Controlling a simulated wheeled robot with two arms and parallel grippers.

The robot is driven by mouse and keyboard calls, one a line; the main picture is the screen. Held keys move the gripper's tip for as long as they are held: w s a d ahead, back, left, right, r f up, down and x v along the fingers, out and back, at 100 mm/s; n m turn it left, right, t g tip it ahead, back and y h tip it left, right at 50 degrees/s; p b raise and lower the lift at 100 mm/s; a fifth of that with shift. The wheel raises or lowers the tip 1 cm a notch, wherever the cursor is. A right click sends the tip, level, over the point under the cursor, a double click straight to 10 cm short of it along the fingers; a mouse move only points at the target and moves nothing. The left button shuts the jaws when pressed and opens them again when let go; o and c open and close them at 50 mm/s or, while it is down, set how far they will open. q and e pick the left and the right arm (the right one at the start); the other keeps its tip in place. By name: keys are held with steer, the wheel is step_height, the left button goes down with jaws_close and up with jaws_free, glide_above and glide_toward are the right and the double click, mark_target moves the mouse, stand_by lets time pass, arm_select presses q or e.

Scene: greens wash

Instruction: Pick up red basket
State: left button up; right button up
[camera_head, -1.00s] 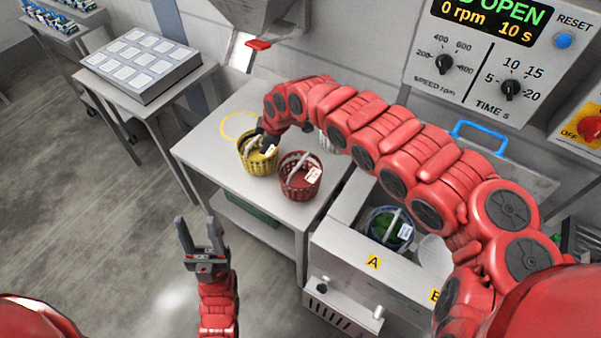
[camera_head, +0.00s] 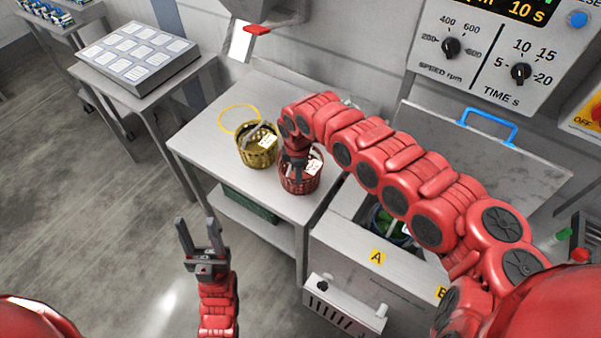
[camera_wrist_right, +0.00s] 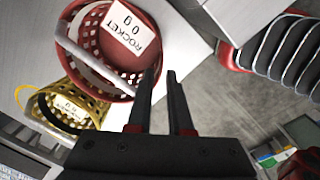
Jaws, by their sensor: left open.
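The red basket (camera_head: 302,184) stands on the steel table, with a grey handle and a white label. In the right wrist view the red basket (camera_wrist_right: 122,82) has a label reading "ROCKET 0 g", and its pale handle crosses at the left. My right gripper (camera_head: 297,172) is just above the red basket in the head view. In the right wrist view its two fingers (camera_wrist_right: 161,76) are apart, with the left finger overlapping the basket's rim and nothing visible between them. My left gripper (camera_head: 195,220) is open and empty, above the floor in front of the table.
A yellow basket (camera_head: 256,155) stands close to the left of the red one, near a yellow ring (camera_head: 239,119) marked on the table (camera_head: 212,158). At the right is a steel machine (camera_head: 345,255) with compartments marked A and B and a raised lid with a blue handle (camera_head: 488,122).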

mark_target(301, 185)
steer(key=f, duration=0.2)
steer(key=f+p, duration=0.1)
steer(key=f, duration=0.1)
steer(key=f+p, duration=0.1)
steer(key=f, duration=0.1)
steer(key=shift+w+d+f, duration=0.25)
steer(key=shift+d+f, duration=0.1)
steer(key=shift+d, duration=0.05)
steer(key=shift+w+d+f, duration=0.1)
steer(key=shift+d+f, duration=0.05)
steer(key=shift+f, duration=0.25)
jaws_close()
stand_by(0.9)
